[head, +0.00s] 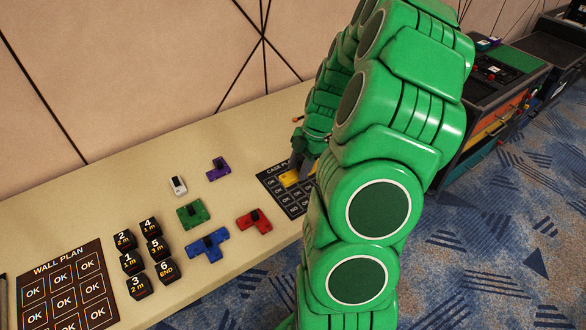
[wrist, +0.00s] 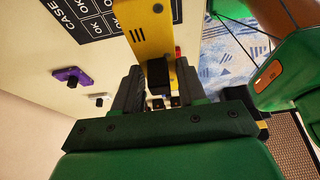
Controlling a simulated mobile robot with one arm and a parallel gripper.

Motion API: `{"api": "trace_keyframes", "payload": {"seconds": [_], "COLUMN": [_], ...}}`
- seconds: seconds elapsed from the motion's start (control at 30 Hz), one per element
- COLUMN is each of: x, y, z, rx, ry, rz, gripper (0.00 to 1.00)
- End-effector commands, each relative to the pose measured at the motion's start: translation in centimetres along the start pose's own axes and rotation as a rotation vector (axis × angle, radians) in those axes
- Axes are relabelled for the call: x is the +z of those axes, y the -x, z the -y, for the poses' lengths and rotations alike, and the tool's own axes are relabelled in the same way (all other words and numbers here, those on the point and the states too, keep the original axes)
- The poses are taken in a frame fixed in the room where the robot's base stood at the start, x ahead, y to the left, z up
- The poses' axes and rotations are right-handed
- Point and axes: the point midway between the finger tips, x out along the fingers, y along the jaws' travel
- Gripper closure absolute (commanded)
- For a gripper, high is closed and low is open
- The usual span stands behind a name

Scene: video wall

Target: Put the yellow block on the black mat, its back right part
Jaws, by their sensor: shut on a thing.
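The yellow block (head: 289,178) shows in the head view against the black mat (head: 268,181), partly hidden by my arm. My gripper (head: 298,163) is at the block. In the wrist view my gripper (wrist: 160,88) is shut on the black knob of the yellow block (wrist: 150,35). The block overlaps the edge of the black mat (wrist: 75,12) there. I cannot tell whether the block touches the mat or is held above it. My arm hides the mat's right part in the head view.
Purple (head: 218,170), green (head: 189,214), blue (head: 208,246) and red (head: 254,223) blocks and a white piece (head: 178,186) lie left of the mat. Several black numbered blocks (head: 128,263) and a wall plan board (head: 60,290) are further left. The table's back strip (head: 250,125) is clear.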

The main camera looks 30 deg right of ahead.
Motion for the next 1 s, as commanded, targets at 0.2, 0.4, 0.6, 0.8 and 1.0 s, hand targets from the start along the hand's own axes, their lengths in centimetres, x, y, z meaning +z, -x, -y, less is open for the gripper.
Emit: {"api": "trace_keyframes", "payload": {"seconds": [0.2, 0.4, 0.6, 0.8, 1.0], "x": [1.4, 2.7, 4.1, 5.3, 6.7], "y": [-0.8, -1.2, -1.8, -2.7, -4.2], "z": [-2.1, -4.3, -6.3, -8.1, -9.6], "rx": [-0.002, 0.001, -0.001, -0.003, -0.001], "ry": [0.0, 0.001, -0.001, -0.001, 0.001], "rz": [-0.001, 0.002, 0.001, -0.002, 0.001], "gripper": [1.0, 1.0, 1.0, 1.0, 1.0]}}
